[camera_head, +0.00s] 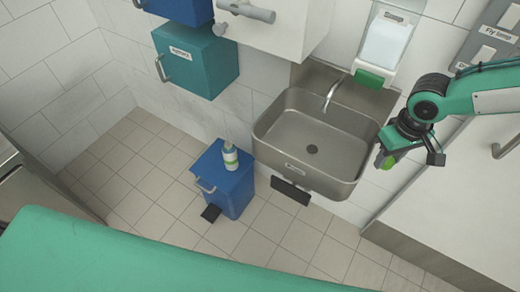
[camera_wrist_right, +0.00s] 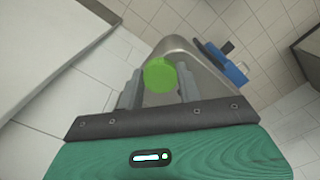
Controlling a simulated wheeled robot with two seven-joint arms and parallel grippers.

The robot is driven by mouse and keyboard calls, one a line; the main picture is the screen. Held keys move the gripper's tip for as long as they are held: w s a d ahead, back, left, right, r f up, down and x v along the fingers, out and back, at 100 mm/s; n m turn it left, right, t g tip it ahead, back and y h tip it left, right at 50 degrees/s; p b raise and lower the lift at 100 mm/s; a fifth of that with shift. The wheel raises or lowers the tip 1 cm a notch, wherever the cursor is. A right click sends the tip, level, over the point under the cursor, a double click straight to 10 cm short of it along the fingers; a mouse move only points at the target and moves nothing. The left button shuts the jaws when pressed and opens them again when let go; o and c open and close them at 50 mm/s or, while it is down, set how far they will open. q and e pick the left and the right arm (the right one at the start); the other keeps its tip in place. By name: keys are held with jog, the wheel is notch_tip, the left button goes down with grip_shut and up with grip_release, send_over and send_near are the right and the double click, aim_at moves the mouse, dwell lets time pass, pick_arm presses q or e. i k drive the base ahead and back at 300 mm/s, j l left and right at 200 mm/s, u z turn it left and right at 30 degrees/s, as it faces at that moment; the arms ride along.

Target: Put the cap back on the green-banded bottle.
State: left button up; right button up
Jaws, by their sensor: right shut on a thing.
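A bottle (camera_head: 231,157) with a pale body, a light label and a green band stands upright on the lid of the blue pedal bin (camera_head: 226,182), left of the sink. My right gripper (camera_head: 386,153) is at the right rim of the sink, well apart from the bottle. It is shut on a round, bright green cap (camera_head: 385,162). In the right wrist view the cap (camera_wrist_right: 159,75) sits between the two grey fingers. I cannot make out the bottle clearly in that view. My left gripper is not in view.
A steel sink (camera_head: 277,151) with a tap lies between my right gripper and the bin. A teal cabinet (camera_head: 196,58) hangs on the wall above the bin. A green-topped surface (camera_head: 120,262) fills the front left. The tiled floor around the bin is mostly clear.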

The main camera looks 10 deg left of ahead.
aim_at(229, 151)
jog(key=k+j, duration=0.1)
jog(key=j, duration=0.3)
jog(key=k+j, duration=0.1)
jog(key=j, duration=0.3)
jog(key=k+j, duration=0.1)
jog(key=j, duration=0.25)
jog(key=k+j, duration=0.1)
jog(key=j, duration=0.3)
